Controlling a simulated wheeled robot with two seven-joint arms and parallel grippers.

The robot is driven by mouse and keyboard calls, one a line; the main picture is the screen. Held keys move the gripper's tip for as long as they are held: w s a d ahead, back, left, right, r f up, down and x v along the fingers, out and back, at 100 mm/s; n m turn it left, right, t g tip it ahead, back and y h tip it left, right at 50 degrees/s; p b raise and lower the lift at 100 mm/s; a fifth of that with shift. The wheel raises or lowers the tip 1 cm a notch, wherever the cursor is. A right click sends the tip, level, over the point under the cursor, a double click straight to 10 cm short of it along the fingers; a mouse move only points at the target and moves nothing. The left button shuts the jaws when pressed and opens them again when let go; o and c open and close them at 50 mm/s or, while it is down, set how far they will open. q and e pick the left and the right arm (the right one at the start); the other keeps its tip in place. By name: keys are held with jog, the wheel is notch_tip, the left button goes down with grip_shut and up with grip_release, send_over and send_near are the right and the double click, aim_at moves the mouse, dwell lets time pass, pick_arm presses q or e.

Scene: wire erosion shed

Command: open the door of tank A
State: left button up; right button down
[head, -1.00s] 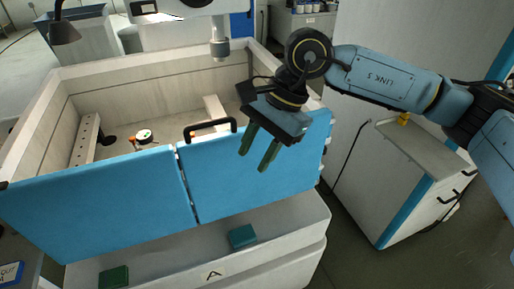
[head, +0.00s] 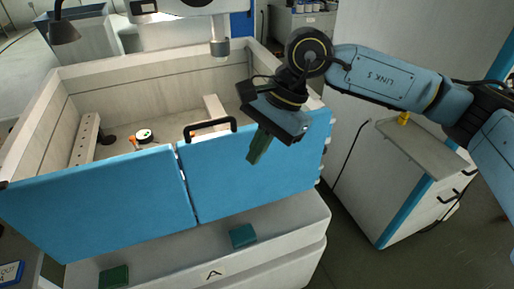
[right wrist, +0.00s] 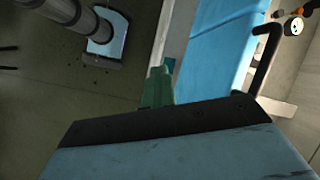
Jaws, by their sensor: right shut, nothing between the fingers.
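Tank A is a pale, open-topped tank (head: 55,105) with an "A" label (head: 213,274) low on its front. Its front has two blue door panels, a left panel (head: 105,205) and a right panel (head: 245,180), meeting at a narrow gap. Both look closed. A black bar handle (head: 210,124) stands at the top edge of the right panel. It also shows in the right wrist view (right wrist: 266,55). My right gripper (head: 254,157) is shut and empty, in front of the right panel, to the right of the handle and apart from it. My left gripper is not in view.
Below the panels, a teal block (head: 243,236) and a dark green block (head: 114,276) sit on the tank's ledge. A white cabinet (head: 400,195) stands at right. A perforated bar (head: 86,140) and a small round item (head: 144,135) are inside the tank.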

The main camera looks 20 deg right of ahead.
dwell(0.6)
jog(key=c, duration=1.4)
grip_release()
jog(key=b+v, duration=0.2)
jog(key=v, duration=1.1)
jog(key=shift+r, duration=0.2)
jog(key=shift+c, duration=0.5)
